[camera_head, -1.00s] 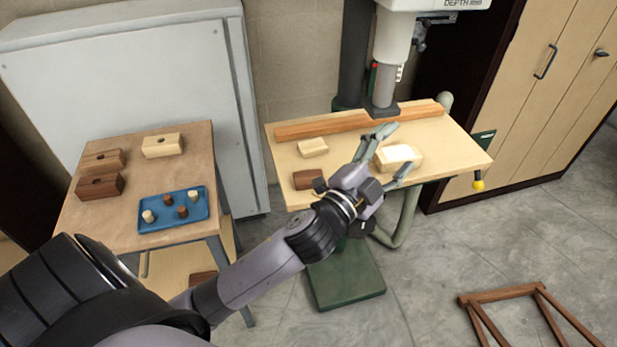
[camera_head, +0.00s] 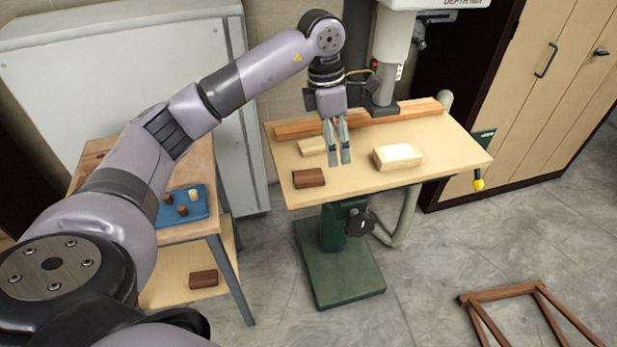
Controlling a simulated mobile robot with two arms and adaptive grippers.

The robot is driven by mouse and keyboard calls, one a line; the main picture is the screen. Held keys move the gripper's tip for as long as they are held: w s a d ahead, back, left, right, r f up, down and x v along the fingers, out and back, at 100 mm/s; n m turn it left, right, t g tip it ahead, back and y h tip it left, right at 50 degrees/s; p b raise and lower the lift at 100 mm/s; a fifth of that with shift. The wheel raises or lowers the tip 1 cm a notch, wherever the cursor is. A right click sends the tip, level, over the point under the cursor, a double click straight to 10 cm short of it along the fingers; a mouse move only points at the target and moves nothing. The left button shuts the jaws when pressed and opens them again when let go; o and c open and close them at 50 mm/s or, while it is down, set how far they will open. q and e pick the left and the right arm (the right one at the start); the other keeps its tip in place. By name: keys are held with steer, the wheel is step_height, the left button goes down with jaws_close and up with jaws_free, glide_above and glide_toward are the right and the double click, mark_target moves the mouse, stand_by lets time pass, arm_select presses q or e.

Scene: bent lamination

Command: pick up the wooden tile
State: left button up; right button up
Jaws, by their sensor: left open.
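Several small wooden pieces could be the wooden tile; I cannot tell which one is meant. On the drill press table (camera_head: 440,150) lie a flat light piece (camera_head: 311,146), a dark brown piece (camera_head: 309,178) and a thicker pale block (camera_head: 397,156). My left gripper (camera_head: 340,157) points down over this table, open and empty, its two fingers a small gap apart. Its fingertips appear just right of the light piece, partly covering its right end, and left of the pale block. Their height above the table is hard to judge. My right gripper is out of view.
A wooden fence strip (camera_head: 405,113) runs along the table's back, below the drill press column (camera_head: 387,70). At left, my arm partly covers a side table with a blue tray (camera_head: 196,209) of pegs. A dark block (camera_head: 203,279) lies on its lower shelf.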

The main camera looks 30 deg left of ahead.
arm_select(q)
steer(key=a+r+y, duration=0.1)
steer(key=a+y, duration=0.1)
steer(key=a, duration=0.2)
steer(key=p, duration=0.3)
glide_above(311, 175)
steer(key=shift+n, duration=0.3)
steer(key=f, duration=0.5)
steer(key=shift+w+f, duration=0.2)
steer(key=shift+f, duration=0.05)
steer(key=shift+d+f, duration=0.1)
steer(key=shift+f, duration=0.4)
steer(key=f, duration=0.1)
steer(key=f+p, duration=0.1)
steer(key=f, duration=0.1)
steer(key=f+p, duration=0.1)
steer(key=shift+s+f, duration=0.15)
steer(key=shift+s, duration=0.15)
steer(key=shift+f, duration=0.25)
steer(key=shift+c, duration=0.4)
steer(key=shift+c, duration=1.3)
steer(key=c, duration=0.8)
